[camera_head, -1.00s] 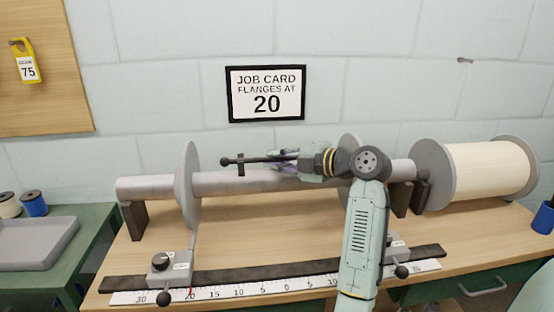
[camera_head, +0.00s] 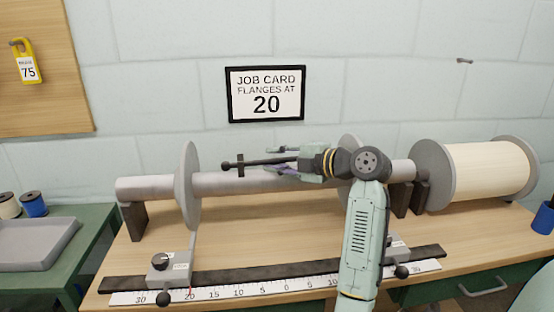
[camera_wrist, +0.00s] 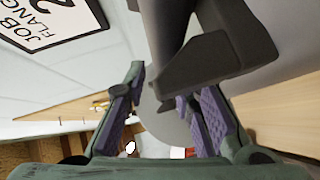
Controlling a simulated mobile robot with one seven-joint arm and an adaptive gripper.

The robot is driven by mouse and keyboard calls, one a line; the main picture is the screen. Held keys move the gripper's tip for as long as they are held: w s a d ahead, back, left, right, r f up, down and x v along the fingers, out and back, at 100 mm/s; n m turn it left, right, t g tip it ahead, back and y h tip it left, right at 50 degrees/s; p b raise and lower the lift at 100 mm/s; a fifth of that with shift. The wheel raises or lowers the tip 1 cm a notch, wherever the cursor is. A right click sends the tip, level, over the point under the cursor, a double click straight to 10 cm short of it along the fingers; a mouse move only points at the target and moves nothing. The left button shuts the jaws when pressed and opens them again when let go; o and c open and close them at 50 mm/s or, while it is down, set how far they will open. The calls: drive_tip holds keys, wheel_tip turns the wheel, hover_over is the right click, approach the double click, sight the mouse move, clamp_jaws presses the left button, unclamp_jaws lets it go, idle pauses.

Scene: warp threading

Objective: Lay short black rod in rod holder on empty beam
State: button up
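The short black rod (camera_head: 262,161) lies roughly level above the empty beam (camera_head: 150,187), its knobbed left end at a small black rod holder (camera_head: 240,166). I cannot tell whether it rests fully in the holder. My gripper (camera_head: 282,161) is open, with one finger above and one below the rod's right part. In the wrist view my gripper (camera_wrist: 165,100) also shows its purple-padded fingers spread apart. Large dark shapes at the top of that view are too close to tell apart.
A job card (camera_head: 265,94) hangs on the wall. Grey flanges stand on the beam, the left one (camera_head: 187,185) clear of my arm. A ruler (camera_head: 235,286) with sliders lies in front. A full cream beam (camera_head: 490,170) is at right, a grey tray (camera_head: 35,245) at left.

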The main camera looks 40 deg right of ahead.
drive_tip(key=shift+f, duration=0.25)
